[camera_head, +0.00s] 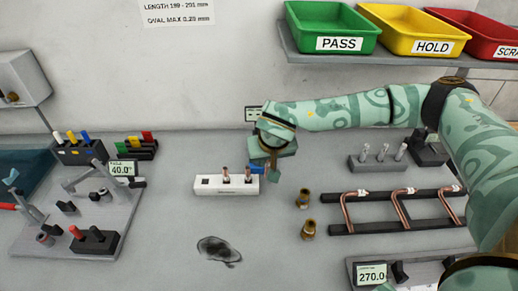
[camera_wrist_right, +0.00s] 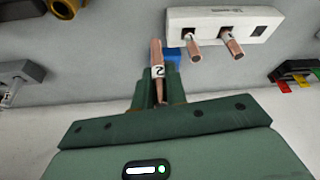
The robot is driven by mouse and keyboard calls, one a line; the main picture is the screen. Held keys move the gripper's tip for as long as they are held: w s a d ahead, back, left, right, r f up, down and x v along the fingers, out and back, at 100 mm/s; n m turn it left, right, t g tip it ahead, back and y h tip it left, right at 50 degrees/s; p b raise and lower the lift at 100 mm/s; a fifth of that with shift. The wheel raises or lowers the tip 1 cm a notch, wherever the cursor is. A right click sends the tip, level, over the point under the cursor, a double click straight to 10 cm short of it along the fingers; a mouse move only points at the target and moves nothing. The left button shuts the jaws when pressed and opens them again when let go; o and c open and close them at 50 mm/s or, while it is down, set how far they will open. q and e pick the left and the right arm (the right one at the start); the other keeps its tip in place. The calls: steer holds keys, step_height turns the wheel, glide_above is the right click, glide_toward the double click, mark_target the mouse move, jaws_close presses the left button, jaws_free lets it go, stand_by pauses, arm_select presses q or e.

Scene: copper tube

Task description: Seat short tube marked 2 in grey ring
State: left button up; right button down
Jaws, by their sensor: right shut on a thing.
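The tube has a white label reading 2 in the right wrist view and points out past the fingertips. In the head view the tube is hidden by the gripper. My left gripper is not in view.
A blue piece (camera_wrist_right: 173,55) is close behind the white block. The left plate (camera_head: 75,220) carries clamps and pegs.

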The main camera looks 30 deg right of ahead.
steer(key=shift+w+d+f+b, duration=0.4)
steer(key=shift+w+f, duration=0.2)
steer(key=shift+w, duration=1)
steer(key=shift+w+d+f+b, duration=0.35)
steer(key=shift+w+f, duration=0.25)
steer(key=shift+w, duration=1)
steer(key=shift+w+d+f+b, duration=0.3)
steer(key=shift+w+d+f, duration=0.25)
steer(key=shift+w, duration=1.05)
steer(key=shift+s+a+f, duration=0.1)
steer(key=shift+f, duration=0.05)
steer(key=c, duration=1.4)
jaws_free()
steer(key=p+v, duration=0.1)
steer(key=v, duration=0.6)
steer(key=shift+r+p, duration=0.35)
steer(key=shift+p, duration=0.05)
